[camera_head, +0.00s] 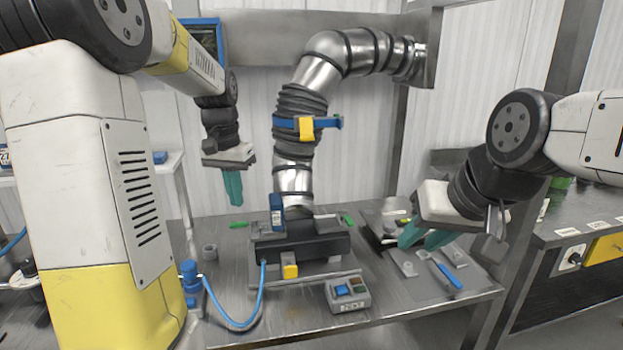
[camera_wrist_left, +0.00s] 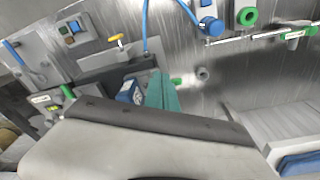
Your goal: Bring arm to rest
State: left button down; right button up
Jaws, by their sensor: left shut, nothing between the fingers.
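My left gripper (camera_head: 233,188) hangs with its teal fingers pointing down, left of the silver bent duct and above the metal bench. It is shut and empty, and its fingers also show together in the left wrist view (camera_wrist_left: 162,92). It touches nothing that I can see. My right gripper (camera_head: 424,238) is at the right, low over the grey tray, with its two teal fingers apart and nothing visible between them. Whether its fingertips touch the tray cannot be told.
A silver duct with black ribbed sleeves (camera_head: 327,50) and a blue strap rises from a black base (camera_head: 300,249) on the metal bench (camera_head: 280,320). A button box (camera_head: 347,294), a blue hose (camera_head: 235,322) and a blue-handled tool (camera_head: 446,275) lie around it. A second counter (camera_head: 560,225) is at right.

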pick_arm(q)
jog(key=s+d+r+t, duration=0.1)
jog(key=s+d, duration=0.1)
jog(key=s, duration=0.4)
jog(key=s+d+r+n+t+h, duration=0.1)
jog(key=s+d+t, duration=0.1)
jog(key=s, duration=0.5)
jog(key=s+d+r+t, duration=0.1)
jog(key=s+d+t, duration=0.1)
jog(key=s+d, duration=0.2)
jog(key=s, duration=0.3)
jog(key=shift+s+d+r+n+h, duration=0.15)
jog(key=shift+r+n+h, duration=0.25)
